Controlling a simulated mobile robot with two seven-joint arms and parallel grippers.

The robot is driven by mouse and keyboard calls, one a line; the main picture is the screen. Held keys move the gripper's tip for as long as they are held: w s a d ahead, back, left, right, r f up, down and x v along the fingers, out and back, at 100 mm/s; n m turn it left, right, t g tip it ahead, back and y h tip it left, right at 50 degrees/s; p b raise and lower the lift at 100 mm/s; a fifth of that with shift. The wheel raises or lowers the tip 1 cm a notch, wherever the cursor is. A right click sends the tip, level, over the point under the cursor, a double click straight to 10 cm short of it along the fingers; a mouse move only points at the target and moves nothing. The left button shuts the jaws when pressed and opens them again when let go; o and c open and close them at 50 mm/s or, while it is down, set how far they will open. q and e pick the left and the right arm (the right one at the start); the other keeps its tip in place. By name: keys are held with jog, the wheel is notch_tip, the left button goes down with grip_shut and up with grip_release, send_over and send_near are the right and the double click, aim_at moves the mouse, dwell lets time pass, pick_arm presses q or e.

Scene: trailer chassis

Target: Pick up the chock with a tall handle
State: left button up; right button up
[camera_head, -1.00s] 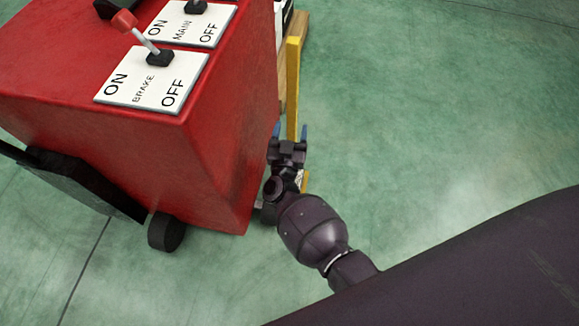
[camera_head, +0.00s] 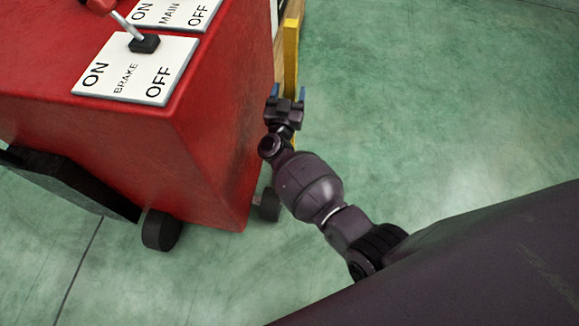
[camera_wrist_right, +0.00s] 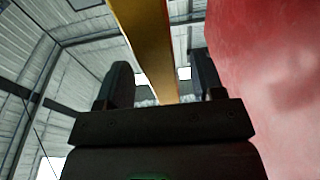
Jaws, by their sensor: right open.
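The tall yellow handle (camera_head: 291,52) of the chock stands upright just right of the red cabinet in the head view. Its lower part and the chock's base are hidden behind my right gripper and arm. My right gripper (camera_head: 288,92) is open, with its blue-tipped fingers at the handle. In the right wrist view the yellow handle (camera_wrist_right: 150,40) runs down between the two dark fingers of the right gripper (camera_wrist_right: 161,78). I cannot tell whether either finger touches it. My left gripper is not in view.
The red cabinet (camera_head: 200,140) with ON/OFF plates stands close left of my right gripper. It also shows at the right of the wrist view (camera_wrist_right: 270,80). A dark caster wheel (camera_head: 160,231) shows below the cabinet. Green floor (camera_head: 430,110) to the right is clear.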

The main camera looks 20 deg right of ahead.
jog(key=shift+w+d+f, duration=0.2)
jog(key=shift+w+d, duration=0.15)
jog(key=shift+w, duration=0.1)
jog(key=shift+w+d+r, duration=0.25)
jog(key=shift+w+r, duration=0.05)
jog(key=shift+w, duration=0.15)
grip_shut()
jog(key=shift+r, duration=0.1)
